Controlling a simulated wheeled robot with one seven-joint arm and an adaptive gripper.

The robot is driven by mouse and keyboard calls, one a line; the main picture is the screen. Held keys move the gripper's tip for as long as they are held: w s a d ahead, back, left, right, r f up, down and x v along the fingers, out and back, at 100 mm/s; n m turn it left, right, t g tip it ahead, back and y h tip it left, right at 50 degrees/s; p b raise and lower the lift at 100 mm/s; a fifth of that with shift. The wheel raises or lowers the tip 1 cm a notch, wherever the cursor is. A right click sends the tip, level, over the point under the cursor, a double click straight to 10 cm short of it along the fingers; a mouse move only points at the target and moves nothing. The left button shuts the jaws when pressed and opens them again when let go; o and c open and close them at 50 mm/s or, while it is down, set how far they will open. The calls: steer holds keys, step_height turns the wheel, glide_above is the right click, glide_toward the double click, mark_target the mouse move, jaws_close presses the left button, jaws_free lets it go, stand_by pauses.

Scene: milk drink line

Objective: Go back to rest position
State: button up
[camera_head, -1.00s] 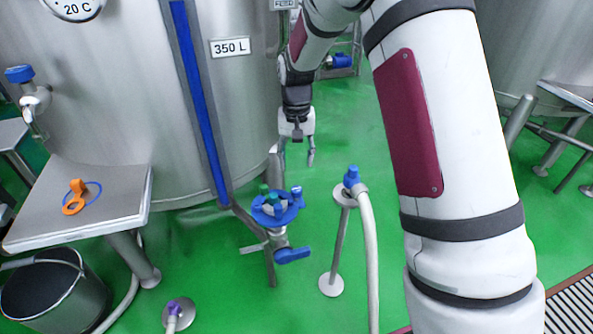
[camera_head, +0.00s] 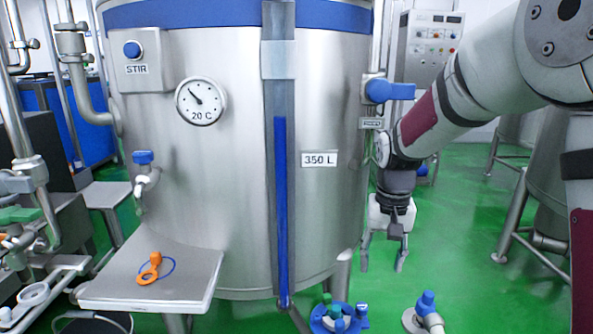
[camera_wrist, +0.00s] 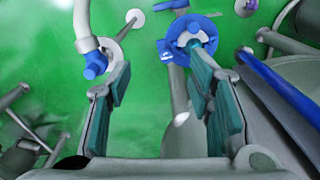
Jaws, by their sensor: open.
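My gripper (camera_head: 384,254) hangs pointing down at the right side of the steel tank (camera_head: 240,165) in the head view. Its two fingers are apart with nothing between them. In the wrist view the open fingers (camera_wrist: 155,105) reach over green floor. The blue-handled valve fitting (camera_wrist: 188,40) lies beyond the right finger, and the hose end with a blue cap (camera_wrist: 95,65) lies beyond the left finger. I cannot tell whether the fingers touch either one there, but in the head view they hang apart from both.
A steel shelf (camera_head: 190,285) with an orange clip (camera_head: 150,268) juts from the tank at left. The blue valve ring (camera_head: 338,318) and blue-capped hose (camera_head: 426,303) stand low in front. A control cabinet (camera_head: 428,48) stands behind. Green floor (camera_head: 465,215) is clear right of my gripper.

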steer(key=s+r+n, duration=0.1)
steer(key=s+r, duration=0.4)
steer(key=s, duration=0.3)
steer(key=s+r, duration=0.4)
steer(key=s, duration=0.4)
steer(key=s+n, duration=0.1)
steer(key=s, duration=1.7)
step_height(320, 180, up, 18)
steer(key=t+p, duration=0.4)
steer(key=p, duration=1.2)
steer(key=shift+s+d+f+n+p, duration=0.15)
steer(key=shift+s+d+n+p, duration=0.05)
steer(key=shift+n+p, duration=0.1)
steer(key=shift+c, duration=0.2)
